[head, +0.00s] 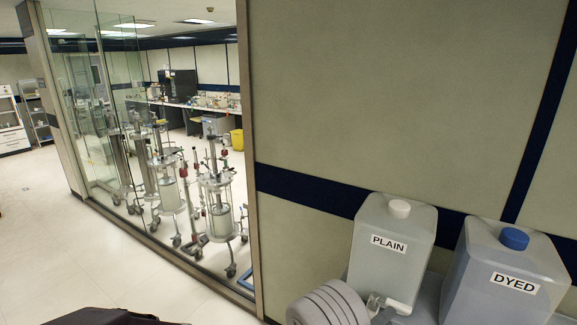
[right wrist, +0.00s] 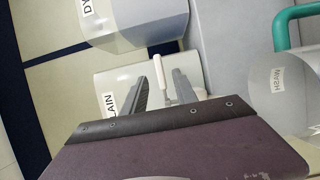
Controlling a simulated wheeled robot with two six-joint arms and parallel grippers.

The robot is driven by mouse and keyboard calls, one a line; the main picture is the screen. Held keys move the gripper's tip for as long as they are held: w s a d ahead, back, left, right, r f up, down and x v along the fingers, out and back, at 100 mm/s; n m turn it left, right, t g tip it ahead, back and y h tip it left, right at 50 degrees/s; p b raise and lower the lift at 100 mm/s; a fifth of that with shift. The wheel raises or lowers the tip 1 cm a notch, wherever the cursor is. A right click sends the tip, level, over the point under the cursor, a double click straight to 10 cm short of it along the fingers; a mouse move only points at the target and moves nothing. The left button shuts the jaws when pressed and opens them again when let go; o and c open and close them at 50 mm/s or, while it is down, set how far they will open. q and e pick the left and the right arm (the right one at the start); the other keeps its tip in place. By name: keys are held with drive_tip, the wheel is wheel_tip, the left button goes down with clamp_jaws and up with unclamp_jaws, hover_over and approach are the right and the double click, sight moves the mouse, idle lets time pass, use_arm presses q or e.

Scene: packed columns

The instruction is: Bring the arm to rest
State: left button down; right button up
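My right gripper (right wrist: 162,76) shows in the right wrist view with its two dark fingers apart. The PLAIN container (right wrist: 118,80) is beyond the fingers, and its white tap (right wrist: 160,72) appears between them. I cannot tell whether the fingers are around the tap or short of it. Nothing is visibly gripped. In the head view the PLAIN container (head: 391,240) is translucent with a white cap, and its tap (head: 385,304) is at its lower front. I cannot make out my right gripper clearly there. My left gripper is not in view.
The DYED container (head: 510,275) with a blue cap stands right of PLAIN. A grey ribbed round thing (head: 328,303) is left of the tap. A container labelled WASH (right wrist: 280,85) is at the wrist view's right. Glass walling (head: 175,130) encloses wheeled column stands; open floor (head: 50,240) lies left.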

drive_tip(key=s+d+f+m+g+y+b, duration=0.3)
drive_tip(key=s+f+g, duration=0.35)
drive_tip(key=s, duration=0.25)
drive_tip(key=s+d+f+m+g+y+b, duration=0.25)
drive_tip(key=s+f+g, duration=0.25)
drive_tip(key=s+g, duration=0.3)
drive_tip(key=w+a+f+m+t+y+b, duration=0.2)
drive_tip(key=a+t+y, duration=0.3)
drive_tip(key=a+y, duration=0.4)
drive_tip(key=shift+w+a+f+b, duration=0.4)
drive_tip(key=shift+a+b, duration=0.2)
drive_tip(key=shift+a, duration=0.35)
